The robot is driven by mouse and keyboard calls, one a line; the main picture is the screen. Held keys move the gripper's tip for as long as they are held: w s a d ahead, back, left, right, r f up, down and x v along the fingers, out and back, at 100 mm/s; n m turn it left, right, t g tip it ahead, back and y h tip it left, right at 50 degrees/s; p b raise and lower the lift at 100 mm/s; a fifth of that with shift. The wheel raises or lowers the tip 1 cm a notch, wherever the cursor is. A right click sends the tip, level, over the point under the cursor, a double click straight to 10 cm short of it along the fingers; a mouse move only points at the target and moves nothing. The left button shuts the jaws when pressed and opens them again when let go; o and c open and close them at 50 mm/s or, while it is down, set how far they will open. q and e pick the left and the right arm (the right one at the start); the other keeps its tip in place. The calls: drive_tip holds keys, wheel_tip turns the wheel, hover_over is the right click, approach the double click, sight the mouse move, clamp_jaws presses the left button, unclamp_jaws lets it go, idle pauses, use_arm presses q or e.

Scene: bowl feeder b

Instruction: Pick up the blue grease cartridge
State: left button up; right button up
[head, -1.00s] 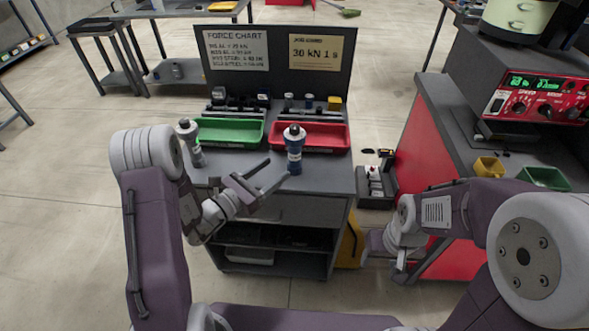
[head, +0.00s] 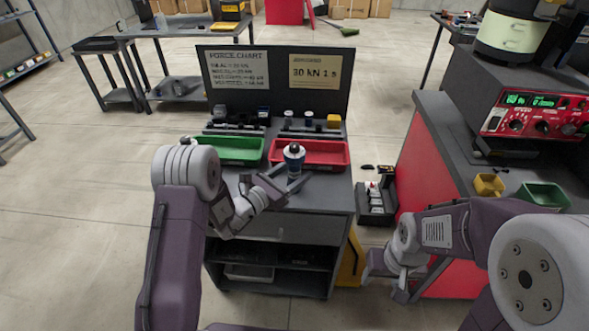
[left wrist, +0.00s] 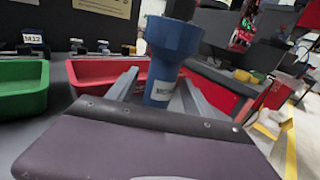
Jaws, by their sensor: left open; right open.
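The blue grease cartridge (head: 294,161) stands upright on the grey bench in front of the red tray, with a pale collar and dark tip on top. My left gripper (head: 296,173) is open, with its fingers at the cartridge's lower part. My right gripper (head: 384,266) is open and empty, right of the bench.
A green tray (head: 236,151) and a red tray (head: 330,155) sit at the back of the bench, below a dark chart board (head: 277,82). A red-sided bench (head: 412,165) with a machine stands at right. A dark bin (head: 376,205) lies between the benches.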

sight(294, 145)
use_arm(q)
clamp_jaws()
drive_tip(key=shift+r, duration=0.1)
drive_tip(key=r, duration=0.3)
drive_tip(key=r+p, duration=0.1)
drive_tip(key=shift+s+d+r, duration=0.15)
drive_tip(key=shift+d+r, duration=0.1)
drive_tip(key=shift+r, duration=0.05)
drive_tip(key=s+d+r, duration=0.5)
drive_tip(key=d+r, duration=0.1)
drive_tip(key=d, duration=0.4)
drive_tip(key=shift+r+p, duration=0.15)
drive_tip(key=shift+p, duration=0.2)
drive_tip(key=shift+w+a, duration=0.15)
drive_tip(key=shift+w+a+b, duration=0.1)
drive_tip(key=shift+w+a, duration=0.7)
drive_tip(key=shift+a, duration=0.95)
drive_tip(key=shift+w+a+b, duration=0.1)
drive_tip(key=shift+w+a, duration=0.75)
drive_tip(key=shift+a, duration=0.85)
drive_tip(key=shift+w+a+b, duration=0.1)
drive_tip(key=shift+w+a, duration=0.7)
drive_tip(key=shift+a, duration=0.95)
